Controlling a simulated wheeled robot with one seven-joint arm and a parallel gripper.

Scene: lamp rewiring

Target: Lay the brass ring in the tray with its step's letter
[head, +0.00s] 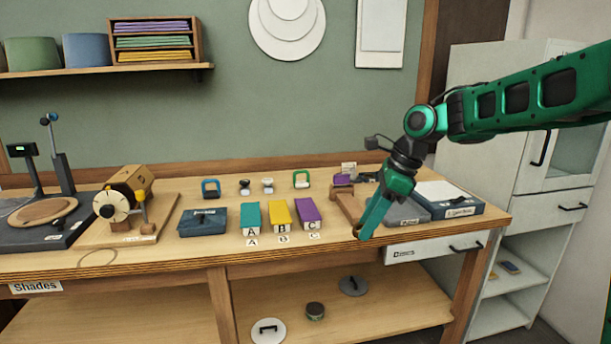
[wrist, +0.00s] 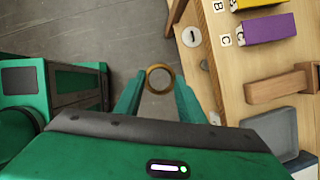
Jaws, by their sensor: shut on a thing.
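My gripper (head: 361,230) hangs fingers down at the table's front edge, right of the lettered trays. In the wrist view my gripper (wrist: 160,80) is shut on the brass ring (wrist: 160,67), held between the fingertips with grey floor behind it. Three narrow trays stand in a row on the table: teal A (head: 251,219), yellow B (head: 279,216) and purple C (head: 307,212). Letter cards A, B and C lie in front of them. The purple tray (wrist: 266,29) and part of the yellow one show at the wrist view's upper right. The trays' insides cannot be made out.
A wooden block (head: 345,204) and a grey tray (head: 405,213) lie right of the purple tray. A dark blue case (head: 202,222) stands left of the teal tray. A drawer front (head: 436,246) is under the table's right end. Lids lie on the lower shelf.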

